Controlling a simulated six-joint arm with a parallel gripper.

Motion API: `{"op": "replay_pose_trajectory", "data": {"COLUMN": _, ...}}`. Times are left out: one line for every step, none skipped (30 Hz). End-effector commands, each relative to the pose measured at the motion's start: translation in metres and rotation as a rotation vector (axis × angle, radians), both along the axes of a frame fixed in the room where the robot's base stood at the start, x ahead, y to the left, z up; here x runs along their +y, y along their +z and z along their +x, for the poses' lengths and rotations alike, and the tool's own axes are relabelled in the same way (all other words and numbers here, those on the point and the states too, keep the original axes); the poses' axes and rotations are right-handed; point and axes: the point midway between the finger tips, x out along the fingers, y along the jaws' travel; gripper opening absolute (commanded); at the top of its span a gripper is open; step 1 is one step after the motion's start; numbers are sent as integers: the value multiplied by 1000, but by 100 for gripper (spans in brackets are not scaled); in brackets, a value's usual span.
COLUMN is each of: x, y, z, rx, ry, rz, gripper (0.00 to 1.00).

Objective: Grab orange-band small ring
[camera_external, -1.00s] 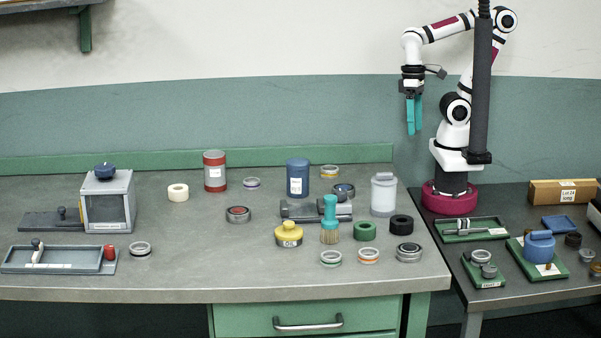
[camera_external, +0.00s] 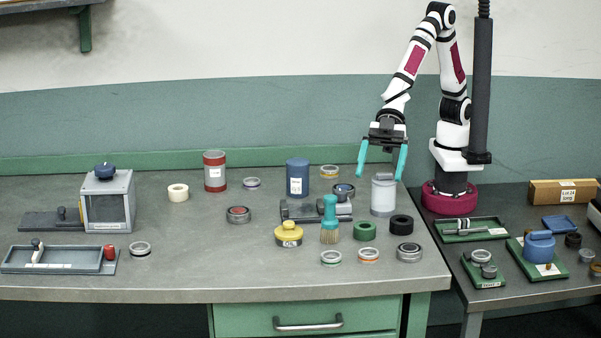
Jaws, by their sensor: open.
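The orange-band small ring (camera_external: 368,256) lies flat near the front right of the workbench. It stands between a green-banded ring (camera_external: 331,257) on its left and a larger grey metal ring (camera_external: 409,253) on its right. My gripper (camera_external: 381,171) is open and empty, with its teal fingers spread wide and pointing down. It is above and behind the ring in the picture, in front of or around the top of a white canister; I cannot tell which.
Close around the ring are a green roll (camera_external: 364,231), a black roll (camera_external: 401,225), a brush (camera_external: 330,220) with a teal handle and a yellow pot (camera_external: 288,234). The white canister (camera_external: 383,197) stands behind. The bench's front strip is clear.

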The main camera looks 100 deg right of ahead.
Motion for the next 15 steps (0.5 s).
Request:
{"op": "replay_pose_trajectory", "data": {"x": -5, "y": -21, "z": 3, "rx": 9, "ry": -18, "rz": -9, "gripper": 94}}
{"op": "replay_pose_trajectory", "data": {"x": -5, "y": -36, "z": 3, "rx": 12, "ry": -16, "rz": -11, "gripper": 94}}
{"op": "replay_pose_trajectory", "data": {"x": -6, "y": -51, "z": 3, "rx": 9, "ry": -18, "rz": -10, "gripper": 94}}
{"op": "replay_pose_trajectory", "data": {"x": -5, "y": -64, "z": 3, "rx": 10, "ry": -18, "rz": -10, "gripper": 94}}
{"op": "replay_pose_trajectory", "data": {"x": -6, "y": -74, "z": 3, "rx": 7, "ry": -20, "rz": -9, "gripper": 94}}
{"op": "replay_pose_trajectory", "data": {"x": -6, "y": -85, "z": 4, "rx": 6, "ry": -19, "rz": -9, "gripper": 94}}
{"op": "replay_pose_trajectory", "data": {"x": -6, "y": -90, "z": 4, "rx": 4, "ry": -20, "rz": -6, "gripper": 94}}
{"op": "replay_pose_trajectory", "data": {"x": -6, "y": -93, "z": 4, "rx": 2, "ry": -20, "rz": -6, "gripper": 94}}
{"op": "replay_pose_trajectory", "data": {"x": -6, "y": -95, "z": 5, "rx": 0, "ry": -21, "rz": -4, "gripper": 94}}
{"op": "replay_pose_trajectory", "data": {"x": -6, "y": -95, "z": 5, "rx": -1, "ry": -21, "rz": -4, "gripper": 94}}
{"op": "replay_pose_trajectory", "data": {"x": -6, "y": -96, "z": 5, "rx": -1, "ry": -21, "rz": -4, "gripper": 94}}
{"op": "replay_pose_trajectory", "data": {"x": -6, "y": -101, "z": 5, "rx": 1, "ry": -21, "rz": -5, "gripper": 94}}
{"op": "replay_pose_trajectory", "data": {"x": -6, "y": -106, "z": 5, "rx": 2, "ry": -21, "rz": -6, "gripper": 94}}
{"op": "replay_pose_trajectory", "data": {"x": -6, "y": -112, "z": 5, "rx": 2, "ry": -21, "rz": -7, "gripper": 94}}
{"op": "replay_pose_trajectory", "data": {"x": -6, "y": -120, "z": 5, "rx": 2, "ry": -23, "rz": -6, "gripper": 94}}
